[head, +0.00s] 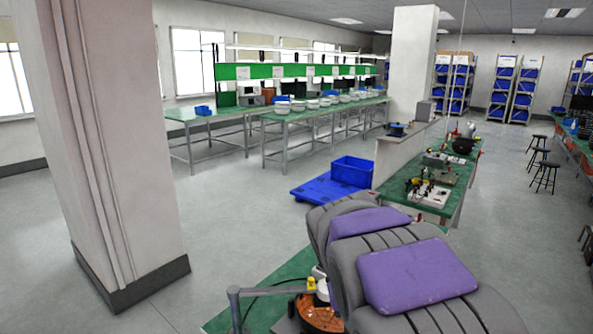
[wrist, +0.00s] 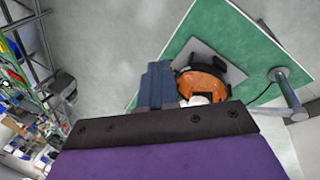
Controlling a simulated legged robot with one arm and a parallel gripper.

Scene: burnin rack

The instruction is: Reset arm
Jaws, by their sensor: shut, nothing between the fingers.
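My gripper (wrist: 156,84) shows in the wrist view as blue-grey fingers closed together beyond a black bolted plate, with nothing between them. It points toward a green tabletop (wrist: 218,28). A round orange part in a black holder (wrist: 203,84) appears just right of the fingers; I cannot tell the gap between them. The orange part also shows low in the head view (head: 322,316), partly hidden by grey and purple padded parts that look like my own body. I cannot make out my gripper in the head view.
A metal post (head: 235,306) stands at the green table's edge, also visible in the wrist view (wrist: 287,92). A pillar (head: 105,140) stands left. A green bench with tools (head: 432,188) and a blue pallet (head: 322,190) are ahead. Open floor (head: 235,220) lies between.

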